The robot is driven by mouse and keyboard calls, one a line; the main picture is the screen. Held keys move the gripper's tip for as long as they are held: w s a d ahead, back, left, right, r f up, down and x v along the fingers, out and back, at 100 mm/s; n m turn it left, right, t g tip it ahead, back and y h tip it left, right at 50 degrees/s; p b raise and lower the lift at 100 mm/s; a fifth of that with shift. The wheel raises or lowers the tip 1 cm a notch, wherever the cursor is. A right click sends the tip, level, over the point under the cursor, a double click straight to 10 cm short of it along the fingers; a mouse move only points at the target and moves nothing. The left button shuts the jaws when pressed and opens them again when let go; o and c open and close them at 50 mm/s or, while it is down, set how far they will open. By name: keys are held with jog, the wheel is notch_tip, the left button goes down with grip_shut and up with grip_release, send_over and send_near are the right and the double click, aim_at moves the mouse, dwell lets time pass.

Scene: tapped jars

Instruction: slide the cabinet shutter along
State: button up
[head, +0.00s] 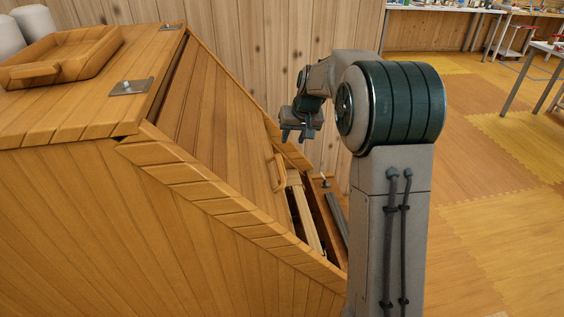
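The wooden cabinet (120,220) fills the left side, with a sloped front. Its plank shutter (205,125) lies in that slope and covers most of it. A small wooden handle (277,172) stands near the shutter's lower right end. Below that end is a gap where pale strips and a dark inside show. My gripper (296,136) is beyond the handle and a little above it in the picture, apart from it. Its fingers point down with space between them, and nothing shows in them. My arm hides part of the cabinet's lower right side.
A wooden tray with a handle (65,57) and white jars (35,20) are on the cabinet top. Metal hinge plates (130,87) sit at its edge. A plank wall (240,35) stands close behind. Open floor (490,200) and workbenches (440,10) are to the right.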

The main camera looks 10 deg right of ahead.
jog(key=w+d+f, duration=0.1)
jog(key=w+f, duration=0.4)
jog(key=w, duration=0.1)
send_near(282, 162)
jog(key=shift+t+y, duration=0.3)
jog(key=x, duration=0.8)
jog(key=shift+s+d+f+b, duration=0.15)
jog(key=shift+s+b, duration=0.1)
jog(key=shift+b, duration=0.1)
grip_shut()
